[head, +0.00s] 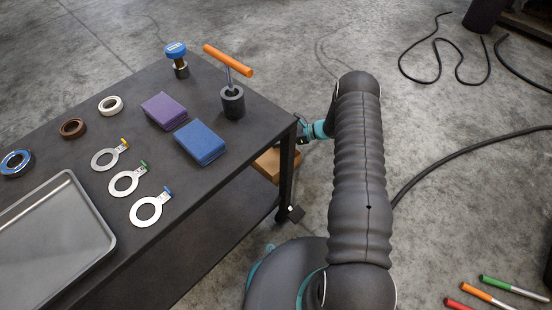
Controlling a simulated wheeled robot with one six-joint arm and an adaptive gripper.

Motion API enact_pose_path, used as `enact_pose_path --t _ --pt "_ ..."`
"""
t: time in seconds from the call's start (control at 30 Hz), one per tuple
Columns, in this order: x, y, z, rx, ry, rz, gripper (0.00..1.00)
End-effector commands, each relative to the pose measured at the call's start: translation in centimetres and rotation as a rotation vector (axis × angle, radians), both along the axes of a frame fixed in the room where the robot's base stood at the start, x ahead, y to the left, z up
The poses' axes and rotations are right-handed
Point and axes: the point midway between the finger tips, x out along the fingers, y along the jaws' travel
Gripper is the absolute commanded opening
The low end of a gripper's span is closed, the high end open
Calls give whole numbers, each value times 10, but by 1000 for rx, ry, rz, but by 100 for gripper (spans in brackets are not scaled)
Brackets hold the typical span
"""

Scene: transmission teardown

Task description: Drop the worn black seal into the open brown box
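The brown box (266,166) stands low beside the table's right edge, partly hidden by the tabletop and a table leg. I cannot see into it. My gripper (302,128) is just off the table's right corner, above and slightly right of the box. It is small here and partly covered by my arm, so I cannot tell whether its fingers are open or shut. No worn black seal can be made out; it may be hidden at the gripper or in the box. The rings on the table are a brown one (73,128), a white one (110,105) and a blue-and-dark one (16,163).
The dark table (215,177) carries a grey tray (50,243), several metal ring gauges, purple (163,111) and blue (200,142) blocks, an orange-handled tool (232,100) and a blue-capped tool (177,60). Cables (437,70) and markers (490,292) lie at the right.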

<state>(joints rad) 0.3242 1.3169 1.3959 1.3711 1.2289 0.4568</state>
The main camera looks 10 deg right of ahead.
Motion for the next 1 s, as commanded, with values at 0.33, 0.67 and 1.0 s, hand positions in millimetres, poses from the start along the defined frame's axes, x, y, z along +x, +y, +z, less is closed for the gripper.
enact_pose_path --t 0.33,0.67,1.0 --pt "0 -3 -38 0 0 -5 29" --pt "0 -3 -51 0 0 -6 29" --pt "0 -4 -51 0 0 -6 86"
